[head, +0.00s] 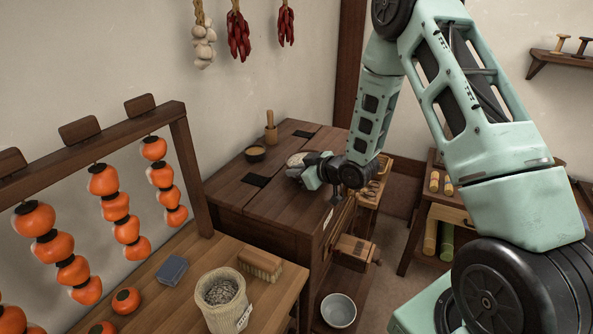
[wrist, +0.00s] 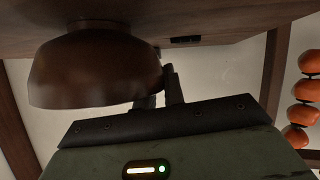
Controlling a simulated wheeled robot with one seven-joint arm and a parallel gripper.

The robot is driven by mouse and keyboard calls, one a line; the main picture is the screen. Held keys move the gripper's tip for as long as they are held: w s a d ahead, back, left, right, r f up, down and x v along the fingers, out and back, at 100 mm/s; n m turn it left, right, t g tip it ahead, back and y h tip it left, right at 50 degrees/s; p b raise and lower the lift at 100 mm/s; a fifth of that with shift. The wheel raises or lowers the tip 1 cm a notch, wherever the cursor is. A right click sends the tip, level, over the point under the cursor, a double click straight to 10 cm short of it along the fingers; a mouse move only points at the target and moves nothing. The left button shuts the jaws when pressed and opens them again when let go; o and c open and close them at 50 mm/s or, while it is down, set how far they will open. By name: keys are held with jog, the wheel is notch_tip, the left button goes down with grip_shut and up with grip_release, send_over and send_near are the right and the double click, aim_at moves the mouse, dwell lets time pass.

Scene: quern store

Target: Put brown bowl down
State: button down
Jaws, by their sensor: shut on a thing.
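The brown bowl (wrist: 95,72) fills the upper left of the wrist view, which shows the room upside down. Its foot is against or very close to a dark wooden surface (wrist: 225,28); I cannot tell whether it touches. My gripper (wrist: 163,78) is shut on the bowl's side near the rim. In the head view my gripper (head: 304,172) is low over the top of a dark wooden chest (head: 245,191), near its right edge. The bowl is mostly hidden there by my gripper.
A small dark bowl with pale contents (head: 255,153) and a wooden mortar with pestle (head: 271,133) stand behind on the chest. A front bench (head: 285,290) holds a basket (head: 221,298), brush (head: 260,264) and blue block (head: 172,270).

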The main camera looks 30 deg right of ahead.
jog(key=c, duration=1.5)
grip_release()
jog(key=shift+r, duration=0.1)
jog(key=b+v, duration=0.3)
jog(key=v, duration=0.9)
jog(key=s+a+r+g+h, duration=0.1)
jog(key=s+a+g, duration=0.2)
jog(key=a, duration=0.5)
jog(key=s+a+g+h, duration=0.1)
jog(key=s+a+g, duration=0.25)
jog(key=a, duration=0.55)
jog(key=s+a+r+g, duration=0.1)
jog(key=s+a+g, duration=0.1)
jog(key=s, duration=0.5)
jog(key=s+a+r+n+g+h, duration=0.1)
jog(key=s+a, duration=0.2)
jog(key=s, duration=0.3)
jog(key=s+a+r+n+g, duration=0.1)
jog(key=s+a+g, duration=0.1)
jog(key=s, duration=0.5)
jog(key=shift+s+a+r+g+h, duration=0.15)
jog(key=shift+a+g, duration=0.05)
jog(key=shift+a, duration=0.15)
jog(key=shift+s+a+r+g+h, duration=0.15)
jog(key=shift+a, duration=0.15)
